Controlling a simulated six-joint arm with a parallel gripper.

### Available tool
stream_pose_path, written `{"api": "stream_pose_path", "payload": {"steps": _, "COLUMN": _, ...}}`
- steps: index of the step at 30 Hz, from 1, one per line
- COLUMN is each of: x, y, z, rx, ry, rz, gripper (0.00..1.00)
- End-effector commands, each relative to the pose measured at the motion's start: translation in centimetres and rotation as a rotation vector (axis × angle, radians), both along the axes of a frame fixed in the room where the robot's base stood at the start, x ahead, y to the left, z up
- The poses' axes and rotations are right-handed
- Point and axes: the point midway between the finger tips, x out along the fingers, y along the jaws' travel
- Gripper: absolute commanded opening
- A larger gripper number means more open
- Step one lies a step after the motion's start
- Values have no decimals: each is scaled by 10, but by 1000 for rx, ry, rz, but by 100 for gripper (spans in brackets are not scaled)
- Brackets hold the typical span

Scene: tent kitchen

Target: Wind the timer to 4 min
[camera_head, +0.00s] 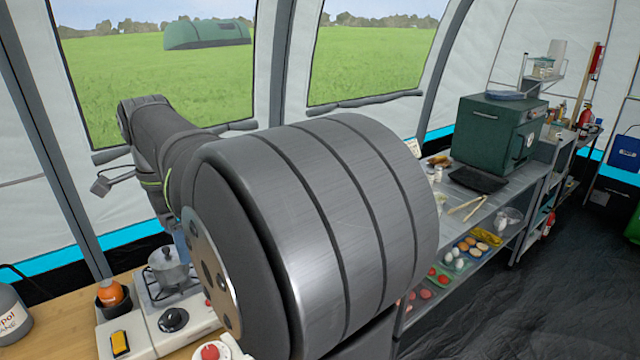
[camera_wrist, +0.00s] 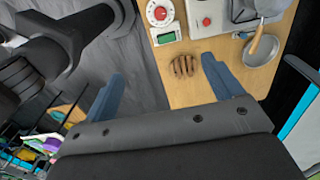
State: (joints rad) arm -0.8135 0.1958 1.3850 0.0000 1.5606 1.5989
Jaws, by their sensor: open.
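The timer (camera_head: 210,352), a white round dial with a red centre knob, sits at the bottom edge in the head view, partly cut off. In the wrist view the timer (camera_wrist: 160,13) is at the top on the wooden counter. Its dial marks are too small to read. My gripper (camera_wrist: 163,69) has its two blue fingers spread wide with nothing held between them. The timer lies beyond the fingertips, apart from them. In the head view my arm hides most of the gripper.
A small device with a green display (camera_wrist: 165,36) stands beside the timer. A brown ribbed object (camera_wrist: 184,65) lies on the counter (camera_wrist: 190,95) between the fingers in the picture. A pan (camera_wrist: 262,49) lies nearby.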

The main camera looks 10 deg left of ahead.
Motion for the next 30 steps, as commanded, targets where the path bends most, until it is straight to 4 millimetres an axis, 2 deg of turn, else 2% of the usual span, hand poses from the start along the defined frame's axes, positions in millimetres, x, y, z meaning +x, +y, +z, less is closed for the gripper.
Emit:
{"api": "stream_pose_path", "payload": {"steps": 1, "x": 0, "y": 0, "z": 0, "rx": 0, "ry": 0, "rz": 0, "gripper": 74}}
{"api": "stream_pose_path", "payload": {"steps": 3, "x": 0, "y": 0, "z": 0, "rx": 0, "ry": 0, "rz": 0, "gripper": 61}}
{"api": "stream_pose_path", "payload": {"steps": 4, "x": 0, "y": 0, "z": 0, "rx": 0, "ry": 0, "rz": 0, "gripper": 59}}
{"api": "stream_pose_path", "payload": {"steps": 8, "x": 0, "y": 0, "z": -3, "rx": -1, "ry": 2, "rz": 28, "gripper": 59}}
{"api": "stream_pose_path", "payload": {"steps": 11, "x": 2, "y": 1, "z": -11, "rx": -1, "ry": 6, "rz": 125, "gripper": 59}}
{"api": "stream_pose_path", "payload": {"steps": 30, "x": 13, "y": 6, "z": -106, "rx": 32, "ry": 31, "rz": 1393, "gripper": 59}}
